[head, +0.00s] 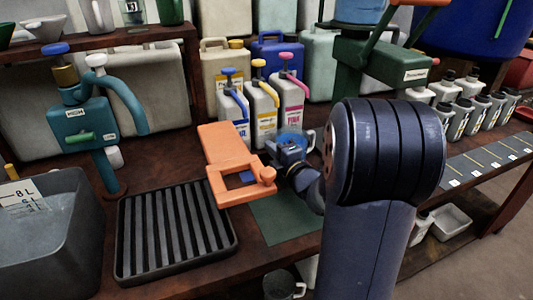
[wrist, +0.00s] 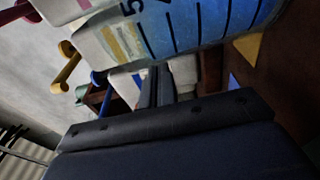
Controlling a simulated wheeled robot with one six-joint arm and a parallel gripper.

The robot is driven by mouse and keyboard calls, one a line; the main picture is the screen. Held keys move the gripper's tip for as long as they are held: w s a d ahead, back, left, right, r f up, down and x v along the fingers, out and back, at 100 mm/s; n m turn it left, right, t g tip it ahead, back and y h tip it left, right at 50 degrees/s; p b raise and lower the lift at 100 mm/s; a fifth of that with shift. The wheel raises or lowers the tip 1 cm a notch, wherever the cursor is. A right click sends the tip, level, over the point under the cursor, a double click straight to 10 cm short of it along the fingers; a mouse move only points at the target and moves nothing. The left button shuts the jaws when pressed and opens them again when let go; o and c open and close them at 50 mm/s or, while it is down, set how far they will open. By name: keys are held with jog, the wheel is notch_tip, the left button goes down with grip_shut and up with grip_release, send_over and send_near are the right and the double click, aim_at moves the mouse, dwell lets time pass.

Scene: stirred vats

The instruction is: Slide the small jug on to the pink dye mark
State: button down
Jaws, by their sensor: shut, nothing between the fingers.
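The small jug (head: 291,136) is clear with blue liquid in it. In the head view it stands in front of the dye jugs, partly hidden by my gripper (head: 287,150). In the wrist view the jug (wrist: 205,22) is large at the top, with dark scale lines, close beside my gripper (wrist: 157,86). The dark fingers are shut and empty; whether they touch the jug I cannot tell. A yellow mark (wrist: 248,46) and a blue mark (wrist: 233,82) show on the brown bench. The pink mark cannot be seen in either view.
White dye jugs with blue (head: 233,110), yellow (head: 261,105) and pink (head: 290,98) pumps stand just behind. An orange slotted piece (head: 228,150) is left of my gripper. A black slatted rack (head: 175,232) and a grey vat (head: 48,235) are farther left.

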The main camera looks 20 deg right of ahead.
jog(key=shift+s+d, duration=0.1)
jog(key=shift+d, duration=0.35)
jog(key=shift+s+d+b, duration=0.2)
jog(key=shift+d+b, duration=0.4)
jog(key=shift+d, duration=0.45)
jog(key=shift+a, duration=0.15)
